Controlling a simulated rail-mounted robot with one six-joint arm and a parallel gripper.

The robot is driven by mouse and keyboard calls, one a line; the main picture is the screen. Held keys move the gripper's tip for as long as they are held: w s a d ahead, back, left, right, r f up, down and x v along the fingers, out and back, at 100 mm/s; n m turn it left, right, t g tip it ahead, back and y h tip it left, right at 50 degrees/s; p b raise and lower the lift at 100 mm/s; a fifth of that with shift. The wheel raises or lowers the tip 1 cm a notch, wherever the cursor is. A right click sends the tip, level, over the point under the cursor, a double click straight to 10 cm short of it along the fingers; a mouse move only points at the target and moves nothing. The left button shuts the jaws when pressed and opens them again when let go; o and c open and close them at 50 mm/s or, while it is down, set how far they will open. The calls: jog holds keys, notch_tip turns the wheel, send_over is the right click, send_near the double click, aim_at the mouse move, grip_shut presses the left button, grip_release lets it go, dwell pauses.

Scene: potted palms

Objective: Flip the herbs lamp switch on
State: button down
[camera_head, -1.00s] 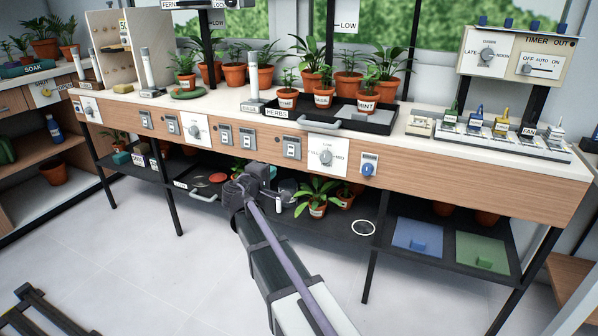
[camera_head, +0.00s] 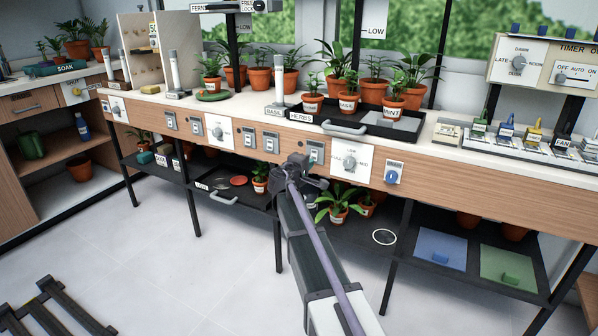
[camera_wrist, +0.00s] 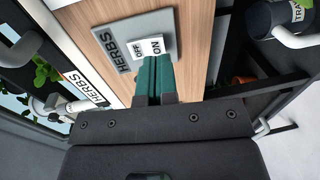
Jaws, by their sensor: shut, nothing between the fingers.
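The herbs switch (camera_wrist: 106,44) is a grey plate marked HERBS on the wooden counter front, turned sideways in the wrist view. Its white rocker (camera_wrist: 147,47) carries the words OFF and ON. In the head view the switch (camera_head: 316,152) is partly covered by my gripper (camera_head: 301,162). My gripper, with teal fingers (camera_wrist: 154,68), is shut and empty. Its fingertips overlap the rocker's edge nearest the ON side in the wrist view. I cannot tell whether they touch it, and which way the rocker is tilted is not clear.
Similar switches (camera_head: 271,141) and a white dial panel (camera_head: 351,161) sit beside it on the counter front. Above stands the black herbs tray (camera_head: 345,131) with its grey handle. A lower shelf with potted plants (camera_head: 338,203) lies beneath. The floor in front is open.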

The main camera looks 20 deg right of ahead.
jog(key=shift+x, duration=1.15)
jog(key=shift+w+d, duration=0.15)
jog(key=s+a+f+b, duration=0.1)
jog(key=s+a+b, duration=0.1)
jog(key=s+a, duration=0.7)
jog(key=shift+a+f, duration=0.4)
jog(key=shift+a, duration=0.55)
